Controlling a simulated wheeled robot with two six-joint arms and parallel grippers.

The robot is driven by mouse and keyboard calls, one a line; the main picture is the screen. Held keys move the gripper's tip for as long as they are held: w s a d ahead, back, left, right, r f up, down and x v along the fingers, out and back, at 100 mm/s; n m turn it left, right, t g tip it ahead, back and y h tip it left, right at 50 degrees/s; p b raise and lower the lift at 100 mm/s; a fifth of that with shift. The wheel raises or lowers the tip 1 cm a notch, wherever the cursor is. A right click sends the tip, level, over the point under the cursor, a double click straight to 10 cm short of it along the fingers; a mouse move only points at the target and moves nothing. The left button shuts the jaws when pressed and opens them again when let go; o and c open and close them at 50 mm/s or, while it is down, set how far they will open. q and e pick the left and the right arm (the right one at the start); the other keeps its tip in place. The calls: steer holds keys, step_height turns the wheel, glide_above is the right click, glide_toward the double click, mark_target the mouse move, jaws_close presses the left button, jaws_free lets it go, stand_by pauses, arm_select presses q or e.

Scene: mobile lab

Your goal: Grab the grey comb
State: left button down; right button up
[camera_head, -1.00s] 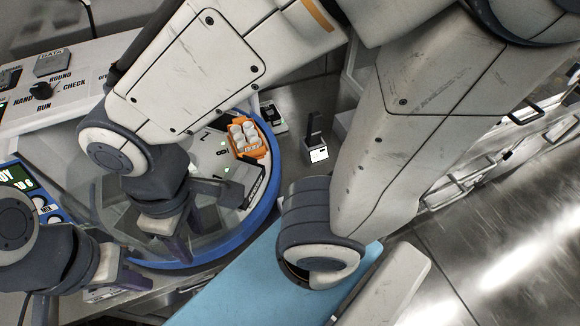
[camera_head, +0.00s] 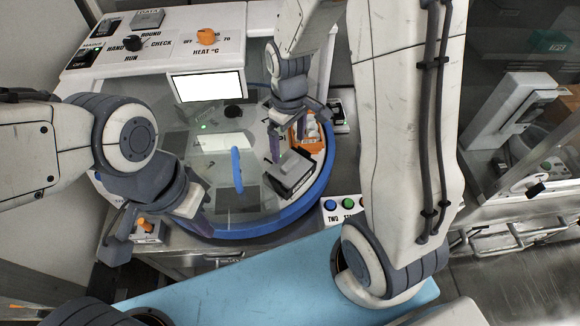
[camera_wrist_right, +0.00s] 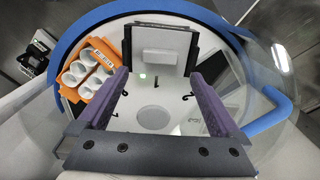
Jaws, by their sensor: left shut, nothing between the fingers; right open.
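I cannot clearly make out a grey comb with teeth. A dark-framed piece with a light grey block (camera_wrist_right: 160,48) stands in the round blue-rimmed chamber in the right wrist view. A grey-topped black box (camera_head: 291,172) in the head view may be the same piece. My right gripper (camera_head: 298,142) is open and empty over the chamber, near that box. In the right wrist view its purple fingers (camera_wrist_right: 160,105) stand apart, with the grey block beyond them. My left gripper (camera_head: 200,220) is shut and empty at the chamber's left front side.
An orange rack (camera_wrist_right: 90,70) with white tubes stands beside the box in the chamber. A curved blue handle (camera_head: 237,168) is on the clear lid. A control panel (camera_head: 175,45) lies behind. A light blue surface (camera_head: 240,285) and coloured buttons (camera_head: 348,203) are in front.

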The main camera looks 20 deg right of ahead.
mark_target(290, 162)
steer(key=shift+s+d+f+p, duration=0.1)
steer(key=shift+f+p, duration=0.25)
steer(key=shift+f, duration=1.35)
steer(key=shift+s+f+p, duration=0.1)
steer(key=shift+f+p, duration=0.2)
steer(key=shift+f, duration=1.35)
jaws_close()
